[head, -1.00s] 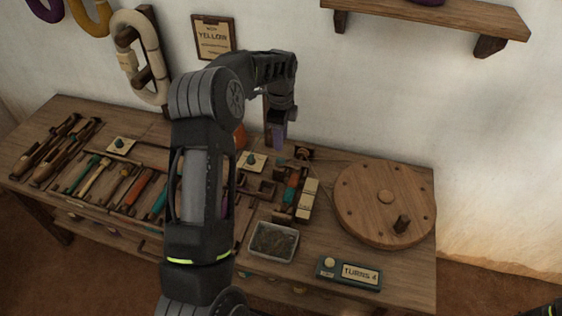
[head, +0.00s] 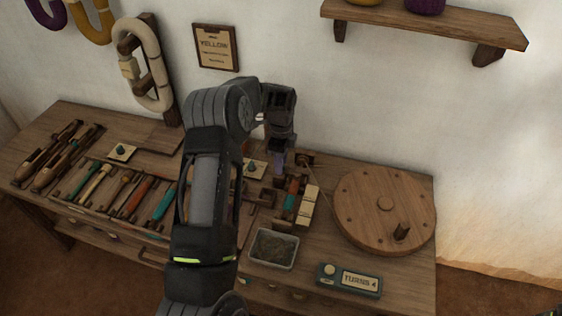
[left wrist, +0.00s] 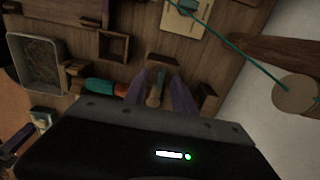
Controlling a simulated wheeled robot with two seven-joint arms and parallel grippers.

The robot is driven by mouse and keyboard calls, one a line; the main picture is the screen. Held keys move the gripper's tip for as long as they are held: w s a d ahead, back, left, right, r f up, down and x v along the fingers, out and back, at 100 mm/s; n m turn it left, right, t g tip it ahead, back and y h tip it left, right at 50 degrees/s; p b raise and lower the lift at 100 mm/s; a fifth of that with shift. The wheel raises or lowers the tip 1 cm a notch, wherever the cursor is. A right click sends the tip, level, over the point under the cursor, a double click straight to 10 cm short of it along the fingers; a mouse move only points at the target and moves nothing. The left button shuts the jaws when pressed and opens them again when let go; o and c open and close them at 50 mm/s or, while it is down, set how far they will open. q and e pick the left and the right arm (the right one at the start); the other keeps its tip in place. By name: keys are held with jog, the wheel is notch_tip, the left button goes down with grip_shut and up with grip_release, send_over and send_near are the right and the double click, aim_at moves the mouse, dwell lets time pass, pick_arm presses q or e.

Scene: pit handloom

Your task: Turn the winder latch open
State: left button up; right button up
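The bobbin winder (head: 267,196) is a small wooden frame on the bench, with a teal and orange bobbin (head: 291,190) lying in it; the bobbin also shows in the left wrist view (left wrist: 98,86). A small pale wooden lever, likely the winder latch (left wrist: 155,89), stands at the bobbin's orange end. My left gripper (head: 278,165) points down over the winder's back end. In the left wrist view its two purple fingers (left wrist: 160,92) are apart, one on each side of the lever; contact is unclear. In the head view the gripper hides the latch.
A round wooden wheel with a knob (head: 384,210) stands right of the winder. A grey tray (head: 273,249) and a turns counter (head: 349,280) are in front. Several bobbins and tools (head: 125,190) lie at left. A spool (left wrist: 296,94) has teal thread running from it.

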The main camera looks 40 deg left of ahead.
pick_arm(q)
jog(key=shift+f, duration=0.25)
grip_shut()
dwell(0.5)
